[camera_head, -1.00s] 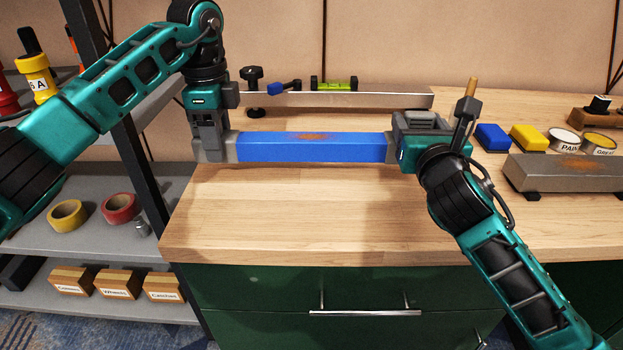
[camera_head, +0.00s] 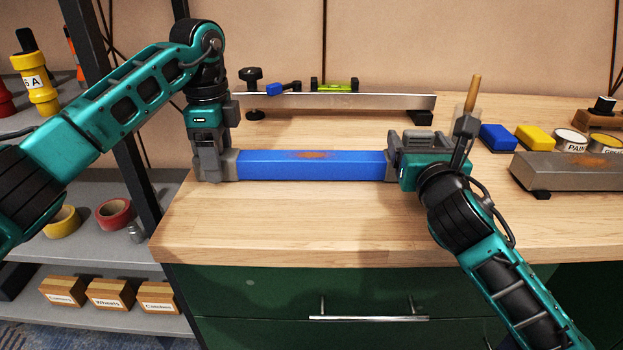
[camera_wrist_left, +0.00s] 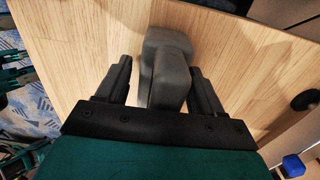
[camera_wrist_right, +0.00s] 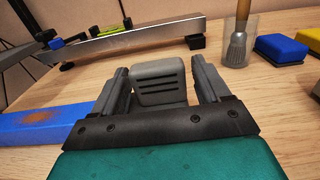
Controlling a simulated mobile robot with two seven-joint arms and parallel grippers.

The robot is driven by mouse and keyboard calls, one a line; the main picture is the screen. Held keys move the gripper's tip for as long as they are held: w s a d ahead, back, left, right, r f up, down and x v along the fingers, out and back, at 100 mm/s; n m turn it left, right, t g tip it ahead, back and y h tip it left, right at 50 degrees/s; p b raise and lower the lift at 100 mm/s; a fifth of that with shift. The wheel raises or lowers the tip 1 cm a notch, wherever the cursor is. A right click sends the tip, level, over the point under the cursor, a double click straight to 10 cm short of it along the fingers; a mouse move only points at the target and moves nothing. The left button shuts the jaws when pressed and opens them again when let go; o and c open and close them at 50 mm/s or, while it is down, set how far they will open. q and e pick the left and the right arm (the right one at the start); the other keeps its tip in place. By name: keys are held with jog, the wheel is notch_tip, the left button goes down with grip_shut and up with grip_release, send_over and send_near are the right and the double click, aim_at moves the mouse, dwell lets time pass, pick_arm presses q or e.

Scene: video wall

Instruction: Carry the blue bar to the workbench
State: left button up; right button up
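The blue bar (camera_head: 310,165), with a brown worn patch on top and grey end pieces, lies level along the wooden workbench (camera_head: 290,225) and appears to rest on it. My left gripper (camera_head: 212,165) is around the grey left end piece; the left wrist view shows the end piece (camera_wrist_left: 165,65) between spread fingers, with wood visible on both sides. My right gripper (camera_head: 408,160) is around the right end; the right wrist view shows the slotted grey end piece (camera_wrist_right: 160,82) between fingers that look spread. The bar's underside is hidden.
A long metal straightedge (camera_head: 340,101) with a green level lies behind the bar. Blue and yellow blocks (camera_head: 499,137), cans, a brush in a cup and a metal block (camera_head: 570,172) stand at the right. Shelving is at the left. The front of the bench top is clear.

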pick_arm(q)
jog(key=shift+o, duration=0.7)
pick_arm(e)
jog(key=shift+o, duration=0.7)
pick_arm(q)
notch_tip(320, 180, up, 12)
jog(key=shift+f, duration=0.1)
pick_arm(e)
jog(key=s, duration=1.2)
